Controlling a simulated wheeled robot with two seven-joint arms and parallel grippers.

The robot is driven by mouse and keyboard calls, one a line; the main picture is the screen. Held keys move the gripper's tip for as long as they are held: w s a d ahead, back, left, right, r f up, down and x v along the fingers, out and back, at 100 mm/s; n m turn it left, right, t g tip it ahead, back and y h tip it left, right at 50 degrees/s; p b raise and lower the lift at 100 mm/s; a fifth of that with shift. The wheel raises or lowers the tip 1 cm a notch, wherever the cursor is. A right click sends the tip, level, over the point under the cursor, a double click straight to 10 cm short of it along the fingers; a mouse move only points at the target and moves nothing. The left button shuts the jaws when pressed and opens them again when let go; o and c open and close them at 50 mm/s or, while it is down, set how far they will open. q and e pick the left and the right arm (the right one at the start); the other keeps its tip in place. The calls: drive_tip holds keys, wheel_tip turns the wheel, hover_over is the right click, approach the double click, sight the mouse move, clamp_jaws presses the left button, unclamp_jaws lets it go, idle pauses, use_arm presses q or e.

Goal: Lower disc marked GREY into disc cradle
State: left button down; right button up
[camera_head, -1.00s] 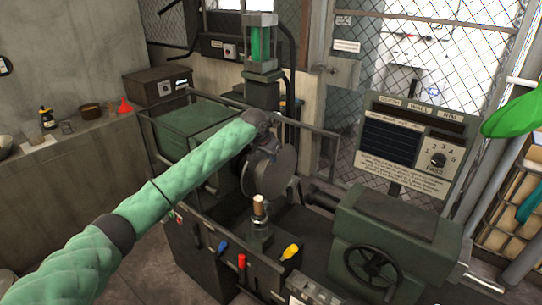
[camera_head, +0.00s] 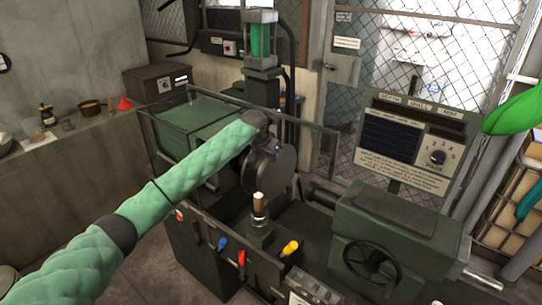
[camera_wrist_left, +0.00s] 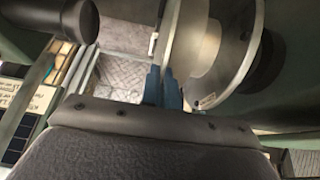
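A dark grey disc (camera_head: 273,172) stands on edge at the machine's headstock, in the middle of the head view. No GREY marking is readable on it. My left gripper reaches it from the upper left, mostly hidden behind my own wrist in the head view. In the left wrist view the blue fingertips (camera_wrist_left: 163,88) are close together, one on each side of the thin rim of the disc (camera_wrist_left: 181,40), and look shut on it. A round metal part (camera_wrist_left: 232,55) is just right of the disc there. I cannot make out the disc cradle. My right gripper is not in view.
A post with a wooden top (camera_head: 259,204) stands below the disc. Blue, red and yellow levers (camera_head: 241,258) line the front. A green tailstock with a handwheel (camera_head: 365,268) stands right, below a dial panel (camera_head: 408,145). Metal rails (camera_head: 318,135) surround the headstock.

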use_arm(q)
drive_tip(key=shift+f, duration=0.95)
idle(0.4)
drive_tip(key=c, duration=2.1)
unclamp_jaws()
drive_tip(key=o, duration=0.5)
